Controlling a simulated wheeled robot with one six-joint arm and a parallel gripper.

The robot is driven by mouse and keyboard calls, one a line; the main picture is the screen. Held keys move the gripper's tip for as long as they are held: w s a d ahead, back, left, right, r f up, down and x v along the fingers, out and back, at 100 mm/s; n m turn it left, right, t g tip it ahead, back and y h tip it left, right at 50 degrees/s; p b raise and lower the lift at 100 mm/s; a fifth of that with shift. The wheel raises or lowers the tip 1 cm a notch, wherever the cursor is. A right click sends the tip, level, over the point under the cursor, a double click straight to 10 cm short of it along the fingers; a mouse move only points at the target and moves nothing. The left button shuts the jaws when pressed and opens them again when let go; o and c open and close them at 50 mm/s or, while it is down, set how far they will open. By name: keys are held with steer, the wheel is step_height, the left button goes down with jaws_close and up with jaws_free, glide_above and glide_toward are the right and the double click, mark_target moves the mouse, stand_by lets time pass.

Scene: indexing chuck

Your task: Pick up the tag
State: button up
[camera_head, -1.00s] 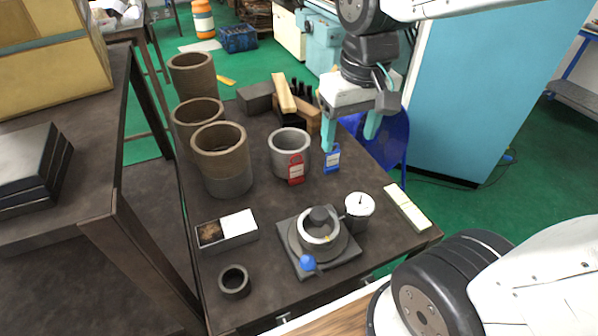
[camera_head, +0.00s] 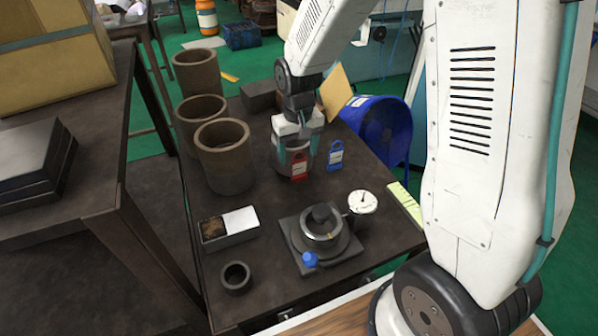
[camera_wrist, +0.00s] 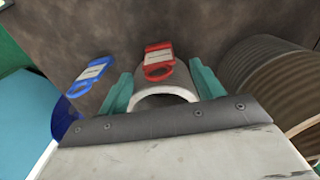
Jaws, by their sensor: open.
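A red tag (camera_head: 299,168) with a pale label stands at the front of a grey cup (camera_head: 273,158). A blue tag (camera_head: 335,156) stands just to its right. My gripper (camera_head: 298,154) is open and pointing down over the cup, which it mostly hides in the head view. In the wrist view the red tag (camera_wrist: 158,60) and the cup's pale rim (camera_wrist: 163,93) show between the two teal fingers (camera_wrist: 162,88). I cannot tell whether the tag touches the cup. The blue tag (camera_wrist: 92,75) lies outside the left finger.
Tall brown cylinders (camera_head: 223,150) stand left of the cup. In front are a chuck (camera_head: 321,235) with a blue knob, a dial gauge (camera_head: 362,202), a divided box (camera_head: 229,228) and a small dark ring (camera_head: 235,277). A blue bin (camera_head: 385,130) is beyond the right edge.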

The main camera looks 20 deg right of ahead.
mark_target(299, 160)
steer(key=f, duration=0.5)
steer(key=shift+s+f, duration=0.2)
steer(key=shift+f, duration=0.15)
steer(key=c, duration=1)
